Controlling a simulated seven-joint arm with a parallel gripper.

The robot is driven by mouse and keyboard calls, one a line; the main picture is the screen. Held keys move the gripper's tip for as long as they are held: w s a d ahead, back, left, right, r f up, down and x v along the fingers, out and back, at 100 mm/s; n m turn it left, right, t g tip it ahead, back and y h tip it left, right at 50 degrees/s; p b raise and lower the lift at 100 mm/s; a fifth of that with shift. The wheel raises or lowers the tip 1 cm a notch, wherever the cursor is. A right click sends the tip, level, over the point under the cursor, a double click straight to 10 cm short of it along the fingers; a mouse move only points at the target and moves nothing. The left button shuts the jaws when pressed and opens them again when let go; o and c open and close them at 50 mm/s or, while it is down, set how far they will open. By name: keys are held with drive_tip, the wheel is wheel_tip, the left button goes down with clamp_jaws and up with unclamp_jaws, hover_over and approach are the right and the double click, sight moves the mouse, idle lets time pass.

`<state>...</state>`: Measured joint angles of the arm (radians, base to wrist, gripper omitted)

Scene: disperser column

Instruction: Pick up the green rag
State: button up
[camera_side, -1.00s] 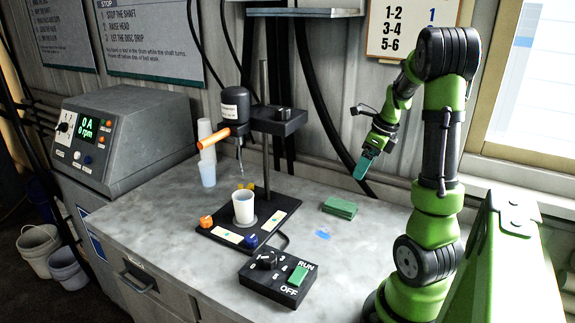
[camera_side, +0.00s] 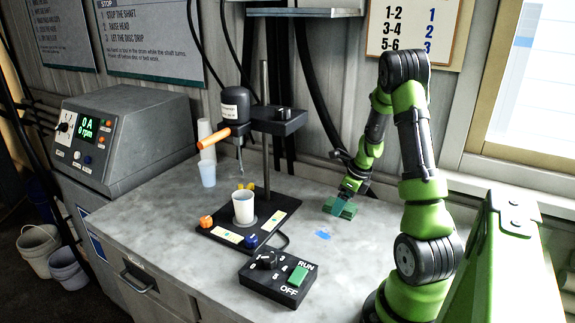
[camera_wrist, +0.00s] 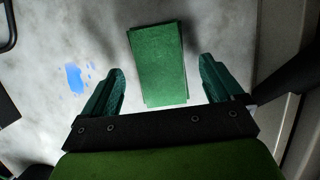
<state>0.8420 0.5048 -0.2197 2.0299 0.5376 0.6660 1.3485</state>
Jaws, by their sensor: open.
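The green rag (camera_side: 349,211) is a folded, flat rectangular stack on the grey bench, to the right of the disperser stand. In the wrist view the rag (camera_wrist: 158,62) lies centred ahead, between the lines of the two fingers. My gripper (camera_side: 341,205) is at the rag in the side view and partly covers it. In the wrist view my gripper (camera_wrist: 162,85) is open, with one teal finger on each side of the rag's near end and a gap on both sides. I cannot tell the exact height of the fingertips above the bench.
A blue spill (camera_side: 323,235) lies on the bench just in front of the rag. The disperser stand (camera_side: 268,190) holds a white cup (camera_side: 244,208) at left. A black RUN/OFF control box (camera_side: 281,276) sits near the front edge. The wall is close behind the rag.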

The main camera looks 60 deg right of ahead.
drive_tip(key=shift+w+f, duration=0.15)
drive_tip(key=shift+f, duration=0.45)
drive_tip(key=c, duration=1.1)
wheel_tip(320, 180, up, 10)
drive_tip(key=shift+r, duration=0.1)
